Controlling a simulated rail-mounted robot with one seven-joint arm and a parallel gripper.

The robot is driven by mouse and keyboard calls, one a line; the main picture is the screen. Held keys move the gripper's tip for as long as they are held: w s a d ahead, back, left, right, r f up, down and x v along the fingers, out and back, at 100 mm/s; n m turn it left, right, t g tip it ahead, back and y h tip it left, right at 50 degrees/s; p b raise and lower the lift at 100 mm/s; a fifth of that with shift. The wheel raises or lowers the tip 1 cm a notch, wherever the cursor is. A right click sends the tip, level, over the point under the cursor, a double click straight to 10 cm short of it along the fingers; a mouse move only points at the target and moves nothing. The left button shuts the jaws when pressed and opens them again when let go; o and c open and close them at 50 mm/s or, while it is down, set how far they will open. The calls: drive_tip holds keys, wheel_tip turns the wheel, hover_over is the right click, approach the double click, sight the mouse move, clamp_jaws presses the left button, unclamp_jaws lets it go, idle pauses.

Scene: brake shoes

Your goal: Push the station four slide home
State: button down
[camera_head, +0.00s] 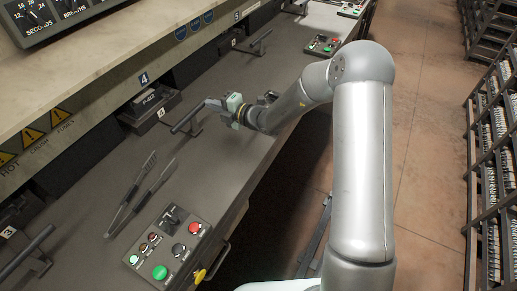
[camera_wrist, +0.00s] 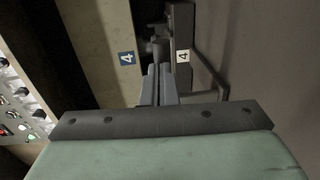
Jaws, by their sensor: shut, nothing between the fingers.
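The station four slide (camera_head: 148,108) is a dark block with a small label on top and a white "4" tag, at the opening under the left ledge. Its dark bar handle (camera_head: 186,118) sticks out over the grey bench toward my arm. In the wrist view the slide (camera_wrist: 183,28) is at top centre and its handle (camera_wrist: 224,88) lies right of my fingers. My gripper (camera_head: 210,103) is beside the handle's far end in the head view. In the wrist view my gripper (camera_wrist: 160,62) is shut and empty, its tips close to the slide; contact cannot be told.
Tongs (camera_head: 145,185) lie on the bench, nearer the camera. A button panel (camera_head: 168,245) sits at the bench's front edge. Other handles stand at neighbouring stations, such as the station three handle (camera_head: 28,250). A rack (camera_head: 492,150) stands across the aisle at right.

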drive_tip(key=shift+r+x, duration=0.15)
drive_tip(key=shift+x, duration=1.15)
drive_tip(key=shift+r+x, duration=0.1)
drive_tip(key=shift+x, duration=1.15)
drive_tip(key=p+v, duration=0.3)
drive_tip(key=v, duration=0.5)
drive_tip(key=shift+r, duration=0.1)
